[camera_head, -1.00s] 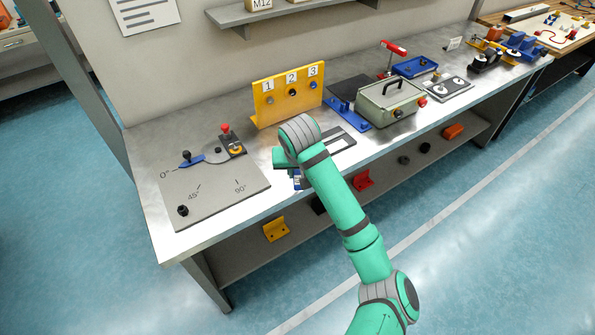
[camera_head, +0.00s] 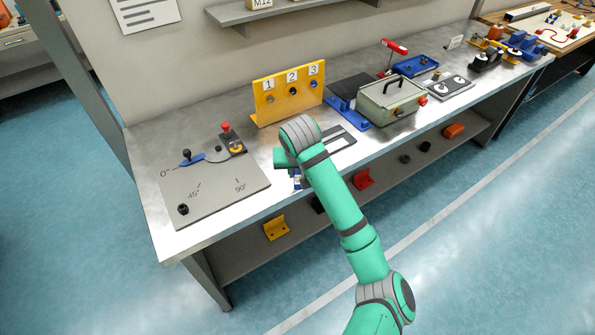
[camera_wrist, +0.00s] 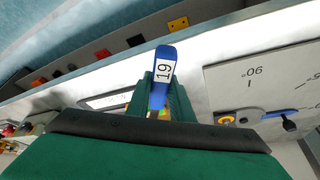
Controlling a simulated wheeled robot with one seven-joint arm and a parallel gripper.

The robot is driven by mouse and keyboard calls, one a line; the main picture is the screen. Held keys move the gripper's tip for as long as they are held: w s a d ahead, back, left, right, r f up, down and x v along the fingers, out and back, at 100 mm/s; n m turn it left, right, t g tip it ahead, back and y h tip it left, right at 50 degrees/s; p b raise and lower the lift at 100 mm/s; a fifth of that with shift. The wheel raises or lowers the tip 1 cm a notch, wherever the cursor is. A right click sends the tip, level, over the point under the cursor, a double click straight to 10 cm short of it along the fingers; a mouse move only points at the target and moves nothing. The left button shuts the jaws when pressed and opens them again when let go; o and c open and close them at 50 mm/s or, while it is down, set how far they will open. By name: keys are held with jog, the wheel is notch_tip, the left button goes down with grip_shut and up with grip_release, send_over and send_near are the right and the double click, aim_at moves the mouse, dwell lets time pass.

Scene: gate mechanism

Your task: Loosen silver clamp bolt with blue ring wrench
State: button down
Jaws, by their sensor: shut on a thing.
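The blue wrench (camera_wrist: 164,60) carries a white label reading 19. In the wrist view my gripper (camera_wrist: 161,94) is shut on it, and the labelled end points away from the palm. In the head view my wrist hides most of the gripper, and only a bit of blue shows below it. The wrench's ring is not clearly visible. The grey angle plate (camera_head: 213,199) lies left of my gripper, with a blue lever (camera_head: 190,161) near the 0° mark and a yellow clamp part (camera_head: 237,149). The silver clamp bolt is too small to make out surely.
A red knob (camera_head: 225,127) stands up at the plate's back edge, and a black knob (camera_head: 183,209) at its front left. A yellow panel (camera_head: 288,96) numbered 1 to 3 stands behind my gripper. A green-grey box (camera_head: 391,101) is to the right.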

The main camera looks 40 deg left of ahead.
jog(key=shift+f, duration=0.3)
dwell(2.3)
jog(key=shift+w+d+n+g+y, duration=0.3)
jog(key=shift+w+d+n, duration=0.75)
jog(key=shift+d+n, duration=0.15)
jog(key=shift+w+d+r+n+g+y, duration=0.15)
jog(key=shift+w+d+n+g, duration=0.3)
jog(key=shift+w+n, duration=0.7)
jog(key=shift+w+d+f+n+g+y, duration=0.1)
jog(key=shift+w+d+n+g+y, duration=0.15)
jog(key=shift+w+d+n, duration=0.6)
jog(key=shift+w+d+r+n+g+y, duration=0.1)
jog(key=shift+w+d+n+g+y, duration=0.15)
jog(key=shift+w+n, duration=1.1)
jog(key=shift+w+m, duration=0.2)
jog(key=shift+m, duration=0.05)
jog(key=shift+r, duration=0.2)
